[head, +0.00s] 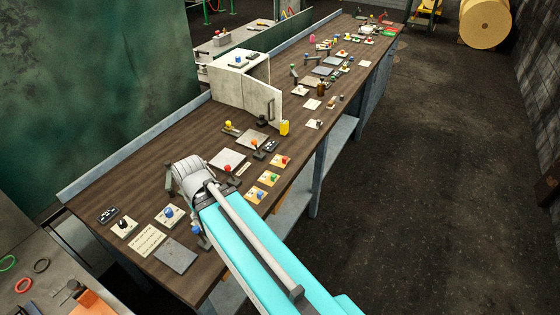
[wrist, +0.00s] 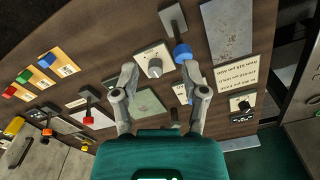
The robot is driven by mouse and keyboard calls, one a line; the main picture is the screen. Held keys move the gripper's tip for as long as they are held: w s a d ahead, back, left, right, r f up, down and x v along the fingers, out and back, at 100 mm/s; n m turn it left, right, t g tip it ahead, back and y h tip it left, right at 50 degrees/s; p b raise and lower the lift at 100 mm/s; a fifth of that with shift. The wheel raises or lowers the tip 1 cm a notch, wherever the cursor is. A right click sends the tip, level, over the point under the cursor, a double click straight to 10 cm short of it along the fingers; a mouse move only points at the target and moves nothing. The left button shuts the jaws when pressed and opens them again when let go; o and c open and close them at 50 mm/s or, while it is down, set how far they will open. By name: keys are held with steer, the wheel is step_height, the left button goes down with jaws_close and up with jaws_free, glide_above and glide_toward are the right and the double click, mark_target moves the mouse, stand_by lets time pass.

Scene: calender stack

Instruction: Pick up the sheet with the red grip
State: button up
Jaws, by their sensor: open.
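A pale sheet (head: 226,159) lies on the long wooden bench, with a red grip (head: 227,169) at its near side, just right of my arm's end. In the wrist view a red grip (wrist: 88,120) on a dark stem shows at the left, by a pale sheet (wrist: 103,118) that is partly hidden. My gripper (wrist: 161,72) is open and empty, with its fingers apart above the bench. The red grip is outside the fingers, to their left. In the head view my arm's end covers the fingers.
A grey sheet (head: 176,256) lies near the bench's front end, by a blue grip (wrist: 182,52). A sheet with an orange grip (head: 254,142) is behind the pale one. Button cards (head: 268,178) line the right edge. An open white cabinet (head: 240,82) stands farther back.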

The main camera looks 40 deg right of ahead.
steer(key=shift+o, duration=1)
steer(key=shift+d, duration=0.15)
steer(key=w+d+f+n+t+y+b, duration=0.1)
steer(key=w+d+f+t+y+b, duration=0.3)
steer(key=d, duration=0.7)
steer(key=w+d+n+g+b, duration=0.1)
steer(key=w+d+n, duration=0.1)
steer(key=w+d, duration=0.65)
steer(key=s+d+n+t+b, duration=0.1)
steer(key=s+d+t+b, duration=0.1)
steer(key=d, duration=1.2)
steer(key=s+d+n+t+b, duration=0.1)
steer(key=s+d+t+b, duration=0.1)
steer(key=d, duration=1.2)
steer(key=shift+s+d+t, duration=0.4)
steer(key=shift+s+t, duration=0.1)
steer(key=shift+t, duration=0.1)
